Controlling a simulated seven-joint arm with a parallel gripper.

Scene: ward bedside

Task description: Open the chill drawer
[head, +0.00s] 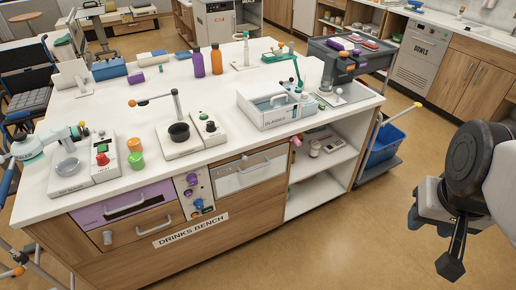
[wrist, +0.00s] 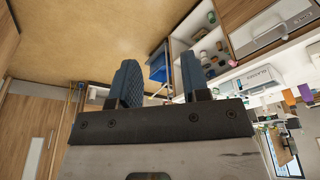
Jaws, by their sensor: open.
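A pale grey drawer (head: 248,172) with a bar handle is right of the knob panel and looks closed. A purple drawer (head: 122,204) and a wooden drawer (head: 140,228), both with handles, are at the left and look closed. My gripper (head: 428,220) is open and empty, well right of the bench, over the floor. Its blue fingers (wrist: 160,80) stand apart in the wrist view.
Open shelves (head: 318,165) with small items are right of the grey drawer. A blue bin (head: 385,145) and a cart (head: 350,55) stand at the bench's right end. The benchtop holds a glasses box (head: 278,108) and a hotplate unit (head: 190,135). Floor (head: 340,240) before the bench is clear.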

